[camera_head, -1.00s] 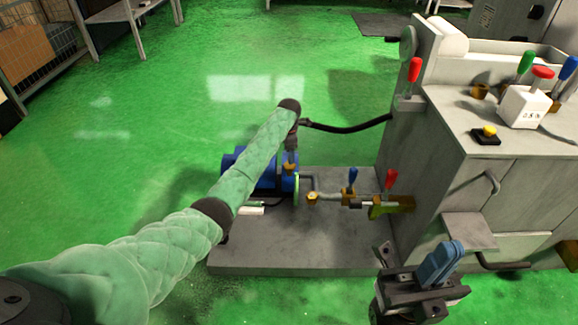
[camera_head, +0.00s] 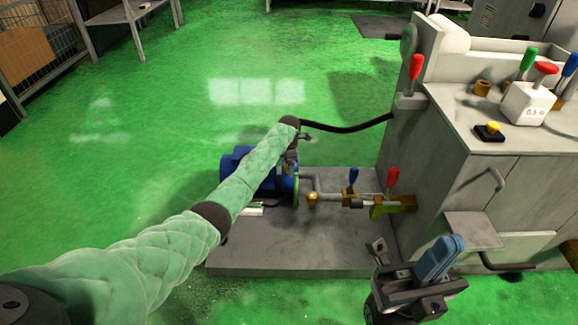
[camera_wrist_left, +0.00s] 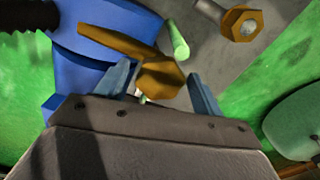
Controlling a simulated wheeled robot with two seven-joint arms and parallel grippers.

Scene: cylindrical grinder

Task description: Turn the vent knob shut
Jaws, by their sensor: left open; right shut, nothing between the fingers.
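A brass knob (camera_wrist_left: 160,80) with a long brass arm beside it shows in the left wrist view, at the blue pump (camera_wrist_left: 90,75). I take this to be the vent knob; in the head view my left arm hides it. My left gripper (camera_wrist_left: 161,84) is open, its blue fingers on either side of the brass knob. Contact cannot be told. In the head view the pump (camera_head: 238,165) stands on a grey base plate, partly behind my left arm. My right gripper (camera_head: 446,250) is shut and empty at the lower right.
The base plate (camera_head: 290,250) carries a pipe with a blue-handled valve (camera_head: 353,178) and a red-handled valve (camera_head: 392,182). A black hose (camera_head: 345,129) runs to the grey machine (camera_head: 485,190) on the right. Open green floor lies left and behind.

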